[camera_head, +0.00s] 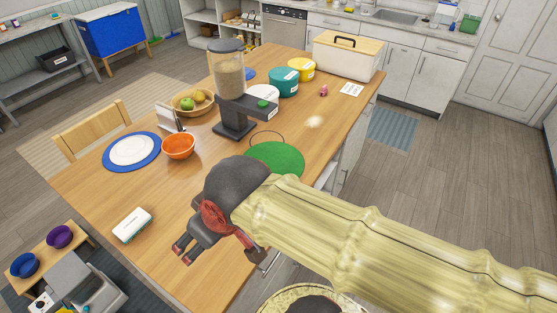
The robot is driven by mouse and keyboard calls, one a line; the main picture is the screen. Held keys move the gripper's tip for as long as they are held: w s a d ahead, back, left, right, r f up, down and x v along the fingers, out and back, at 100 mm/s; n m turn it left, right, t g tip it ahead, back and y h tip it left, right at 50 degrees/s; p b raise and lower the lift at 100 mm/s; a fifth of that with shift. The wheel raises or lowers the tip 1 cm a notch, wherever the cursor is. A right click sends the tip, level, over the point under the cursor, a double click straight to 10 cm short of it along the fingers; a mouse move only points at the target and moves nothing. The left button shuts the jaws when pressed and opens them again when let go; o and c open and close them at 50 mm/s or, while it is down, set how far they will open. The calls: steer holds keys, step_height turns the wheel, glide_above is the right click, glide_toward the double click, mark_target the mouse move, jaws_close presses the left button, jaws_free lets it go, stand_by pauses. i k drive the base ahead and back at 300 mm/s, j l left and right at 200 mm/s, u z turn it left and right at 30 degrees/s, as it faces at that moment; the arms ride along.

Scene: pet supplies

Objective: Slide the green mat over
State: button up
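The green mat (276,158) is a flat round disc on the wooden table, close to its right edge. A thin dark loop (266,139) shows at its far side. My arm covers part of the mat's near side. My gripper (184,256) is in front and to the left of the mat, over the near part of the table, with its red-tipped fingers pointing down and left. Its fingertips show a small gap with nothing between them. I cannot tell its exact height above the table.
A pet feeder (234,115) stands behind the mat. An orange bowl (179,146), a blue-rimmed plate (132,151) and a white-green box (132,225) are to the left. Tins (283,82) and a bread bin (345,60) stand at the back. Near-middle tabletop (110,195) is clear.

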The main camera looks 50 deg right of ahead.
mark_target(282, 158)
steer(key=z, duration=1.4)
